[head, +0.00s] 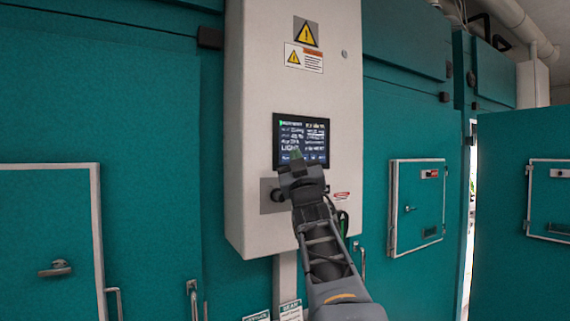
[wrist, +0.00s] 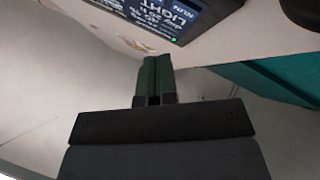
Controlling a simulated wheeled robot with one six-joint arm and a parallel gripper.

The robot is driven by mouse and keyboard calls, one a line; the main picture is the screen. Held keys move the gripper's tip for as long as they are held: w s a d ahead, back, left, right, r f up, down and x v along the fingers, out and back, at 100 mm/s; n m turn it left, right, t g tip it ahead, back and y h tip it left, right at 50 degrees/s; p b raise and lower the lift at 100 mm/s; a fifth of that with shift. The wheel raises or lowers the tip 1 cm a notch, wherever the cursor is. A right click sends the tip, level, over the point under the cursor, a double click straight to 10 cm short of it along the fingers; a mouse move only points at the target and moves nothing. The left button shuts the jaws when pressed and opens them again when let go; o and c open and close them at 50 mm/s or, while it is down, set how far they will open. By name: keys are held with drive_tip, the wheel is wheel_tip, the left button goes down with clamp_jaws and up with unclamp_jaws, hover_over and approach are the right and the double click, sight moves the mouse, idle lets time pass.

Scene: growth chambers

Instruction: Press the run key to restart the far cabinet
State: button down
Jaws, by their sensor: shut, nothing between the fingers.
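The control screen (head: 318,128) is dark with white text, on the white control box (head: 260,90). It also shows upside down at the top of the wrist view (wrist: 205,8), with the word RUN and a green mark near its edge. I cannot tell a separate run key apart. My gripper (head: 297,155) is shut and empty, with its greenish fingertips in front of the screen's lower part in the head view. In the wrist view the fingers (wrist: 155,66) point toward the panel beside the screen. Whether they touch it cannot be told. My arm hides part of the box below.
A metal plate (head: 268,208) with a black knob sits below the screen, partly behind my gripper. Teal cabinets flank the box, with a small hatch (head: 418,205) at right. A teal door (head: 520,220) stands open at far right, beside a bright gap.

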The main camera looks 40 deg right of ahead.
drive_tip(key=shift+s+a+b, duration=0.2)
drive_tip(key=shift+s+b, duration=0.25)
drive_tip(key=shift+s, duration=0.9)
drive_tip(key=w+d+f+m+g+y, duration=0.1)
drive_tip(key=w+d+f+m+g, duration=0.1)
drive_tip(key=f+g, duration=0.5)
drive_tip(key=w+d+f+m+g, duration=0.1)
drive_tip(key=d+f+m+g, duration=0.1)
drive_tip(key=f, duration=0.9)
drive_tip(key=a+f+g+y, duration=0.4)
drive_tip(key=a+f, duration=0.2)
drive_tip(key=f, duration=0.6)
drive_tip(key=s+a+f+n+g+y, duration=0.2)
drive_tip(key=s+a+f+g+y, duration=0.1)
drive_tip(key=s+a+f, duration=0.4)
drive_tip(key=s+a+f+n+g+y, duration=0.3)
drive_tip(key=s+a+f, duration=0.4)
drive_tip(key=a+f, duration=0.5)
drive_tip(key=a, duration=0.3)
drive_tip(key=shift+s+a+f+g+y, duration=0.15)
drive_tip(key=shift+s+g+y, duration=0.1)
drive_tip(key=shift+g+y, duration=0.05)
